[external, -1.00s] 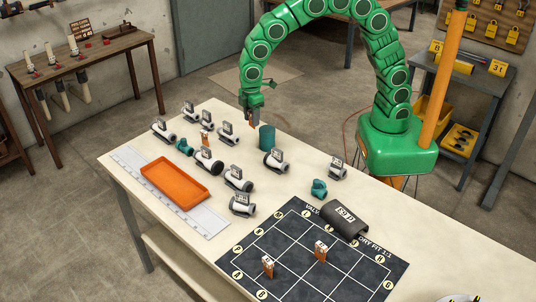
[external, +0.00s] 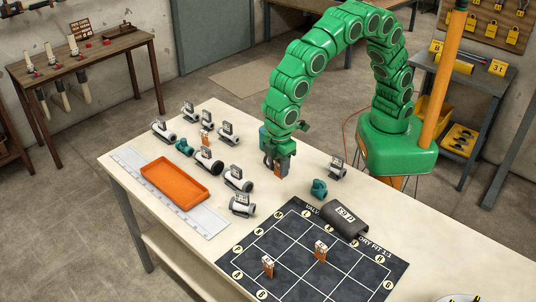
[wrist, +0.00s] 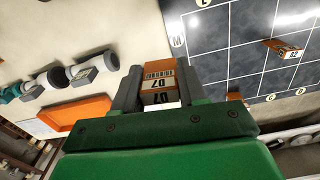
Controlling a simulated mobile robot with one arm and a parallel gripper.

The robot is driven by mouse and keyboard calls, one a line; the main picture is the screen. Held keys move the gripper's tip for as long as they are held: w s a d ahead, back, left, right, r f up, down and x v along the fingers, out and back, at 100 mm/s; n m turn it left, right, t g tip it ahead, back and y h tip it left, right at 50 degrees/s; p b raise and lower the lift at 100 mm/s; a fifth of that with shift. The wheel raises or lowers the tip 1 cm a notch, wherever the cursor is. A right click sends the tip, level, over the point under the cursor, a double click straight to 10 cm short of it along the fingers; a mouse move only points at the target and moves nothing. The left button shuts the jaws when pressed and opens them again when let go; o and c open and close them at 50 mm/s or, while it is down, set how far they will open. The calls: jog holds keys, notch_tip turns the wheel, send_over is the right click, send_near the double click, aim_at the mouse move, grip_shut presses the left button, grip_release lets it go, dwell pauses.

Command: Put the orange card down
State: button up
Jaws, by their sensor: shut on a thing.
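My gripper (external: 277,168) is low over the cream table, between the white pipe pieces and the dark grid mat. In the wrist view my gripper (wrist: 158,88) is shut on the orange card (wrist: 156,76), which has a white label, a barcode and black marks like "07". Whether its lower end touches the table cannot be told. Two other orange-and-white cards stand on the grid mat (external: 290,232), one near its front left (external: 268,266) and one near its middle (external: 320,250). Another orange-and-white card (external: 206,137) stands among the pipe pieces.
White pipe pieces with grey tags (external: 237,180) crowd the table's left part. An orange tray (external: 175,184) lies by the front edge. A teal fitting (external: 319,188) and a dark curved cover (external: 344,218) are right of my gripper. Most mat squares are bare.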

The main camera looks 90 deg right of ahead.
jog(key=s+a+n, duration=0.1)
jog(key=s+a, duration=1.8)
jog(key=a, duration=0.2)
send_near(329, 287)
jog(key=shift+s+d, duration=0.35)
jog(key=shift+d, duration=0.15)
jog(key=shift+w+a+f, duration=0.25)
jog(key=shift+a+f, duration=0.15)
jog(key=shift+f, duration=0.3)
jog(key=shift+f, duration=0.1)
jog(key=shift+a+f, duration=0.15)
jog(key=shift+f, duration=0.05)
jog(key=shift+w+f, duration=0.1)
jog(key=shift+f, duration=1.25)
jog(key=shift+f, duration=0.15)
